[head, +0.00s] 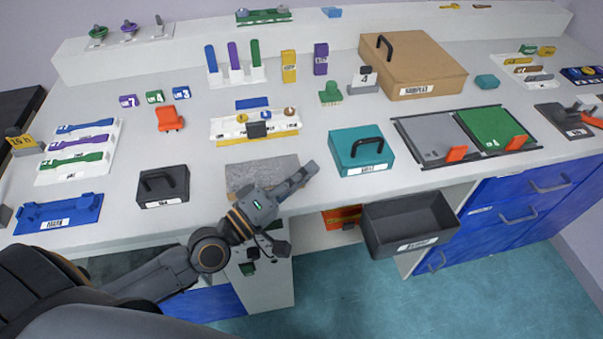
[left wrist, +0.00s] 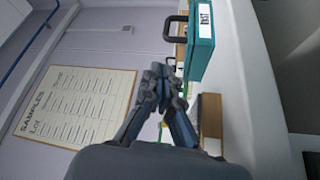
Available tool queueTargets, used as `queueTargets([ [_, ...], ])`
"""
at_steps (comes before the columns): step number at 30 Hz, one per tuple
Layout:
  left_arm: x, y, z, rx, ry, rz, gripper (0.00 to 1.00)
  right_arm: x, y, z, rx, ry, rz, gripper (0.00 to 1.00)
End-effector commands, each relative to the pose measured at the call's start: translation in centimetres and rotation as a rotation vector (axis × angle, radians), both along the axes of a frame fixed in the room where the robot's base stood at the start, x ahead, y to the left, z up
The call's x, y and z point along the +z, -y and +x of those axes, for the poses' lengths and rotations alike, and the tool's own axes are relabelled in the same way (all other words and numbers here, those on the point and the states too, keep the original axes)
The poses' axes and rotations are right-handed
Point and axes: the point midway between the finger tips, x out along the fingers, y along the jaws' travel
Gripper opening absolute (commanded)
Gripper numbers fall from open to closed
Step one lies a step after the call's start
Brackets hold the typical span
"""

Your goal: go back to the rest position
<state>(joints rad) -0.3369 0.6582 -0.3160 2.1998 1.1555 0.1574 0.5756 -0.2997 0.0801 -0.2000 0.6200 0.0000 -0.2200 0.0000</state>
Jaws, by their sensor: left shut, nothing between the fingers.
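My left gripper (head: 296,180) reaches in from the lower left in the head view. It is shut and empty, above the front edge of the grey mat (head: 250,174) on the bench. In the left wrist view its fingers (left wrist: 160,85) are together, with a teal case (left wrist: 199,45) beyond them to the right. In the head view the teal case (head: 360,150) stands just right of the gripper, apart from it. My right gripper is not in view.
A dark open bin (head: 410,225) sticks out below the bench front, right of my gripper. A black case (head: 163,186) stands to the left on the bench (head: 215,165). A white rack (head: 256,126) with small parts stands behind the mat. Blue drawers (head: 530,205) are at right.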

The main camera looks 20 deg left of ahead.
Motion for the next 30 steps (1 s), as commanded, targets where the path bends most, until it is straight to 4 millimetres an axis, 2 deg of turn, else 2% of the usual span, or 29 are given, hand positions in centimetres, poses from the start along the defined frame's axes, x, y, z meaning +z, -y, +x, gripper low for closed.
queueTargets([
  [10,-0.1,-0.4,-0.8,-0.002,0.003,0.002,0.00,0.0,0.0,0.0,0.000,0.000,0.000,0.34],
  [14,-0.7,1.1,-1.5,-0.037,-0.001,0.079,0.00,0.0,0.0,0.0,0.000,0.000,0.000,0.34],
  [18,-3.3,4.2,-3.3,-0.126,-0.022,0.320,0.00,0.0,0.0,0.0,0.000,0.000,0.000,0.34],
  [22,-7.2,5.7,-5.4,-0.205,-0.076,0.624,0.00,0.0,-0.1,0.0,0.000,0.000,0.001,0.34],
  [26,-11.4,4.8,-7.6,-0.270,-0.180,0.924,0.00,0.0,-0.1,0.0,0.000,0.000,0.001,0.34],
  [30,-14.8,2.2,-10.1,-0.325,-0.327,1.169,0.00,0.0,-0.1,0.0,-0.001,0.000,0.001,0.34],
])
